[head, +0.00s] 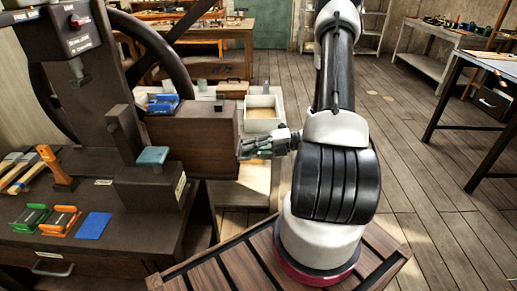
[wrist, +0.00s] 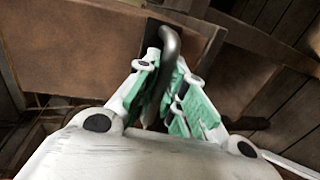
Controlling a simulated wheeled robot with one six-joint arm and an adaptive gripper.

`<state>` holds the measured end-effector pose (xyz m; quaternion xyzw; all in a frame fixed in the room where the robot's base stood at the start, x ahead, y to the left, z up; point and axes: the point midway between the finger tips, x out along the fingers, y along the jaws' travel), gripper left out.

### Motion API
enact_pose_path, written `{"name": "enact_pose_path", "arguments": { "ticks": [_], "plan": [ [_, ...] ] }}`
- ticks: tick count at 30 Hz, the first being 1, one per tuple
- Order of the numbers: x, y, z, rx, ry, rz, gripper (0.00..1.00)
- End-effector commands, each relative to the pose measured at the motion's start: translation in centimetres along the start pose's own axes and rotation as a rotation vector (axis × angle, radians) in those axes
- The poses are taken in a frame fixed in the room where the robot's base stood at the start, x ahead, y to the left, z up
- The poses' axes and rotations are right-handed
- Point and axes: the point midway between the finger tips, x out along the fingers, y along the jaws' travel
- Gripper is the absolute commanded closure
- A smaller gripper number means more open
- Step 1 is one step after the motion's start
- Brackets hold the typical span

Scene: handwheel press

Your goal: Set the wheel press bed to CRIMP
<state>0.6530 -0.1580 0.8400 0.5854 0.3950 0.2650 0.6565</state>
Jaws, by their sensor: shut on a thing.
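The press (head: 125,130) stands at the left in the head view, with a large black handwheel (head: 165,48) behind its frame. A brown wooden block or drawer (head: 205,145) juts right from the press; I cannot tell whether it is the bed. My gripper (head: 247,149) is at its right end. In the wrist view, the green finger pads of my gripper (wrist: 172,95) close around a dark curved handle (wrist: 168,42) in front of a brown wooden face (wrist: 90,60). The fingers hide the handle's lower part. No CRIMP marking is readable.
A teal pad (head: 152,156) sits on a dark block beside the press. A white tray (head: 262,113) stands behind my gripper.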

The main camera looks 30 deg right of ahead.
Motion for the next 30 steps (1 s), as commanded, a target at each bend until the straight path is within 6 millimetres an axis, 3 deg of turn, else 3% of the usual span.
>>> {"name": "enact_pose_path", "arguments": {
  "ticks": [30],
  "plan": [
    [18.7,4.0,-0.1,-0.002,0.004,0.000,1.00]
  ]
}}
